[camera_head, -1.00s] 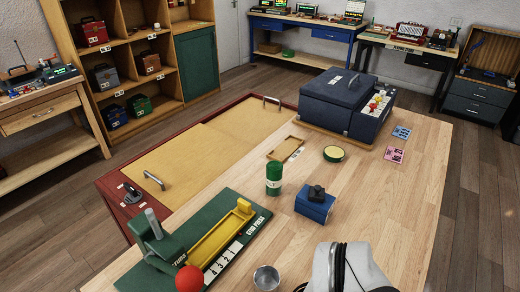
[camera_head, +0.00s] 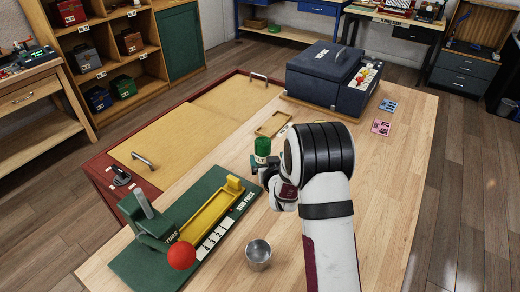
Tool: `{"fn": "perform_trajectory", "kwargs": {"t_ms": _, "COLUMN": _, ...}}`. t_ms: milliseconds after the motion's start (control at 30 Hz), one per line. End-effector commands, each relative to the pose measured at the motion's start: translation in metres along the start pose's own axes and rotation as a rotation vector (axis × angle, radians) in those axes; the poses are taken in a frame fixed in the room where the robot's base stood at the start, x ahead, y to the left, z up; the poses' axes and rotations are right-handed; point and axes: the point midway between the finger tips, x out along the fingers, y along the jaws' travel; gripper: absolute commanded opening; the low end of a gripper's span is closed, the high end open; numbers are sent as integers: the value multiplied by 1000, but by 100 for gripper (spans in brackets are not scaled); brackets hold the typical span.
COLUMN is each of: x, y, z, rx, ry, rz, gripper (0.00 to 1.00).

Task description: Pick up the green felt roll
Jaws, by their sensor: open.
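The green felt roll (camera_head: 262,146) stands upright on the wooden workbench, with a white label around its lower part. My gripper (camera_head: 259,168) is low over the bench at the roll's near side, its dark fingers pointing left toward the roll's base. The gripper is open. The fingers overlap the bottom of the roll in this view, so I cannot tell whether they touch it or are around it.
A green press with a yellow trough (camera_head: 214,208) and red ball (camera_head: 181,255) stands at the left. A shallow wooden tray (camera_head: 273,123) and a dark blue case (camera_head: 322,72) are behind. My arm covers the bench's middle.

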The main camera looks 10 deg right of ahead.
Motion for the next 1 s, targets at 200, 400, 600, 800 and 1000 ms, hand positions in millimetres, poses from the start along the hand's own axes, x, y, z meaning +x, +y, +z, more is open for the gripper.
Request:
{"fn": "perform_trajectory", "kwargs": {"t_ms": 200, "x": 52, "y": 0, "z": 0, "rx": 0, "ry": -1, "rz": -1, "gripper": 100}}
{"fn": "perform_trajectory", "kwargs": {"t_ms": 400, "x": 83, "y": -1, "z": -4, "rx": -1, "ry": -1, "rz": -1, "gripper": 100}}
{"fn": "perform_trajectory", "kwargs": {"t_ms": 600, "x": 112, "y": -1, "z": -6, "rx": -2, "ry": -2, "rz": -2, "gripper": 100}}
{"fn": "perform_trajectory", "kwargs": {"t_ms": 800, "x": 114, "y": -1, "z": -6, "rx": -2, "ry": -2, "rz": -2, "gripper": 100}}
{"fn": "perform_trajectory", "kwargs": {"t_ms": 1000, "x": 114, "y": -1, "z": -6, "rx": -1, "ry": -2, "rz": -1, "gripper": 66}}
